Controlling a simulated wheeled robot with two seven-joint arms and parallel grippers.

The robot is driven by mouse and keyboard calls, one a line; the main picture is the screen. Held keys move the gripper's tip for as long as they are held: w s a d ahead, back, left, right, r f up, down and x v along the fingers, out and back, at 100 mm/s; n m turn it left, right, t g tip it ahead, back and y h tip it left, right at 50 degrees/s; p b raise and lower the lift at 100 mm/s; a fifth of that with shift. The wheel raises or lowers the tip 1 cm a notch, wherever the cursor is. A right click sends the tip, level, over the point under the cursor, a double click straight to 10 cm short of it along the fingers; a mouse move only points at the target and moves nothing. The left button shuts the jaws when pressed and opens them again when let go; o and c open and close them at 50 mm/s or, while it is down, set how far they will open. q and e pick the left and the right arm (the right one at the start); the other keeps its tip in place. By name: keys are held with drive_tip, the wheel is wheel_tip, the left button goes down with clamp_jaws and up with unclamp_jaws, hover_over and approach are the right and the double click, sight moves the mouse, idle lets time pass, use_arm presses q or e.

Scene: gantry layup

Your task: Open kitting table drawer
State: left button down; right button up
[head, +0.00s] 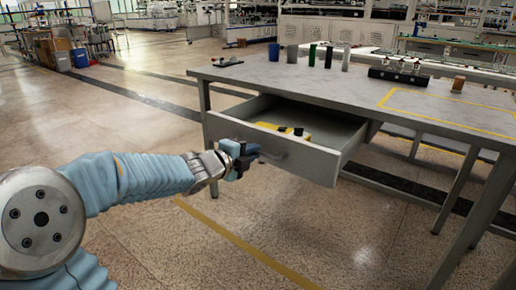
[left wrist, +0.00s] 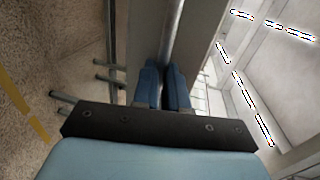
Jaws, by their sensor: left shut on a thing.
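The kitting table (head: 290,75) has a grey top. Its drawer (head: 325,165) is pulled well out at the front, and yellow and black items (head: 285,130) lie inside. My left gripper (head: 247,158) is at the drawer front, shut on the drawer handle (head: 272,155). In the left wrist view, the blue fingers of the left gripper (left wrist: 163,88) close around the handle bar (left wrist: 168,40). My right gripper is not in view.
On the tabletop stand blue, white, green and dark cylinders (head: 312,54), a black rack (head: 398,75) and a small brown block (head: 458,84). A yellow outline marks the right of the top. Table legs (head: 462,190) stand at right. The floor in front is clear.

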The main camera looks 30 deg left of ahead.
use_arm(q)
drive_tip(key=shift+s, duration=0.7)
drive_tip(key=c, duration=1.2)
unclamp_jaws()
drive_tip(key=shift+o, duration=0.2)
drive_tip(key=shift+s, duration=0.1)
drive_tip(key=p+v, duration=0.4)
drive_tip(key=v, duration=0.9)
drive_tip(key=shift+s, duration=0.3)
drive_tip(key=shift+a, duration=0.15)
